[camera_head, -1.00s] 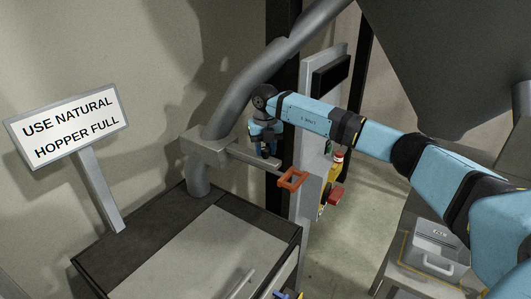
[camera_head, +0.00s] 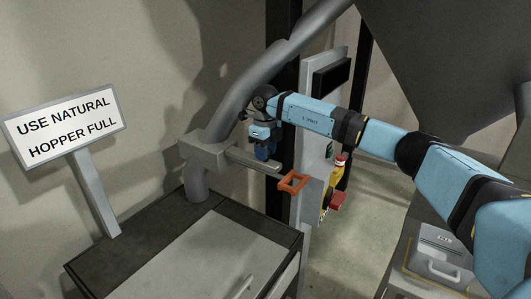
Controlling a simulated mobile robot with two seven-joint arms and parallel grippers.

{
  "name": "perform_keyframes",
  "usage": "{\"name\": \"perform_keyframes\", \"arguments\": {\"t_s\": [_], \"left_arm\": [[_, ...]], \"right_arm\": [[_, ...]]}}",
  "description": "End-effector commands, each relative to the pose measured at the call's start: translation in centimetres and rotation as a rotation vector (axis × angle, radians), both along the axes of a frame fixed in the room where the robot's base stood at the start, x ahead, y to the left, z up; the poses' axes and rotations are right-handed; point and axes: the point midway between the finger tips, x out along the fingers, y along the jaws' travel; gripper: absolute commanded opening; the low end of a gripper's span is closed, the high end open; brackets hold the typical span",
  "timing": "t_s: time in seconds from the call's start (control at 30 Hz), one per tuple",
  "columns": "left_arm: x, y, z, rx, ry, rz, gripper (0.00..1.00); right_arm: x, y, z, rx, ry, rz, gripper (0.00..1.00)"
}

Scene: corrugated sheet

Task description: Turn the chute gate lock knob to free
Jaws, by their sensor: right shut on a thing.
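The chute gate is a grey block (camera_head: 205,152) on the grey pipe, with a flat grey bar (camera_head: 252,160) running right to an orange-red loop handle (camera_head: 293,182). My right gripper (camera_head: 264,153) points down beside the bar, between the block and the handle. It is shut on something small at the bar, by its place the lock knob. The fingers and wrist hide the knob, so its shape and the way it points cannot be seen. My left gripper is out of view.
A sign (camera_head: 65,127) reading "USE NATURAL HOPPER FULL" stands at the left. A dark-topped cabinet (camera_head: 95,255) is below the chute. A post with a red button (camera_head: 338,201) is to the right. A grey case (camera_head: 440,250) lies at the lower right.

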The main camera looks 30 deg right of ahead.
Motion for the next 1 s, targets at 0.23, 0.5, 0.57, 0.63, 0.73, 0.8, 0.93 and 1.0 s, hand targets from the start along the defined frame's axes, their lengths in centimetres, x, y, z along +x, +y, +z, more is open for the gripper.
{"name": "perform_keyframes", "arguments": {"t_s": [0.23,0.5,0.57,0.63,0.73,0.8,0.93,1.0], "left_arm": [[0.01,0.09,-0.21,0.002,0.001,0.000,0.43],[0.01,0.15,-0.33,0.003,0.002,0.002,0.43],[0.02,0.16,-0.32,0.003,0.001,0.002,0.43],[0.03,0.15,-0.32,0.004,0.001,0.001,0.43],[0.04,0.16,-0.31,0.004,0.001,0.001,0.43],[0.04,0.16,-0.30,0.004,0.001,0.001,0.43],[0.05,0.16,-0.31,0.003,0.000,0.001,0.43],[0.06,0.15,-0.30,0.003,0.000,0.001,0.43]], "right_arm": [[0.08,-0.06,0.21,0.001,-0.004,0.040,0.12],[0.08,-0.06,0.24,0.001,-0.004,0.044,0.12],[0.08,-0.06,0.24,0.001,-0.004,0.044,0.12],[0.08,-0.06,0.24,0.001,-0.004,0.043,0.38],[0.06,-0.05,0.20,0.000,-0.003,0.043,0.60],[0.05,-0.05,0.16,0.000,-0.003,0.043,0.61],[0.04,-0.02,0.11,0.000,-0.002,0.043,0.61],[0.04,-0.02,0.12,0.000,-0.002,0.043,0.61]]}}
